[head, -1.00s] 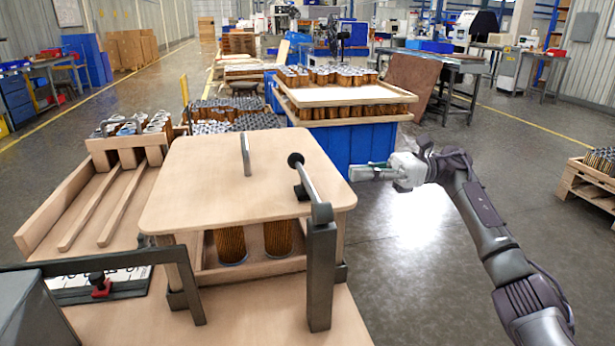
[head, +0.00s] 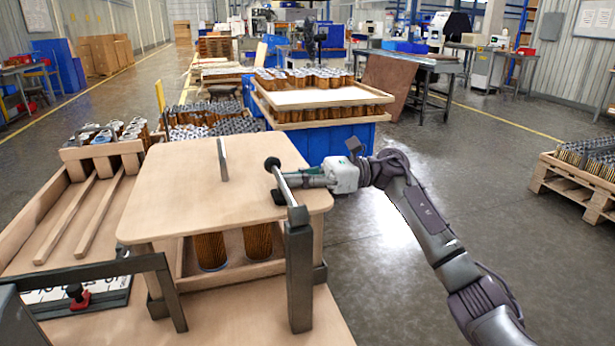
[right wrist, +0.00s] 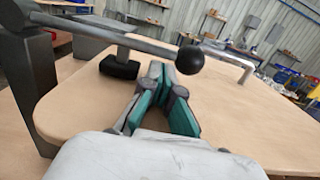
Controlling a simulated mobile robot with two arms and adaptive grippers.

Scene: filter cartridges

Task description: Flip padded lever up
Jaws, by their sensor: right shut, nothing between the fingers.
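The padded lever (head: 286,187) is a grey metal bar with a black ball at its far end, hinged on a dark upright post (head: 299,275) at the front right of a wooden lid (head: 180,195). It lies low over the lid. In the right wrist view the lever (right wrist: 110,35) crosses the top left, with its black pad (right wrist: 119,68) at the lid surface. My right gripper (head: 302,180) is shut and empty, over the lid's right edge close beside the lever. In the wrist view its fingertips (right wrist: 163,70) are just below the bar, near the ball; contact is unclear. My left gripper is out of view.
A metal handle (head: 222,160) stands on the lid. Brown filter cartridges (head: 210,252) stand beneath it. A dark metal frame (head: 90,270) and a red-based knob (head: 78,297) are at front left. A slotted wooden rack (head: 45,220) is left.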

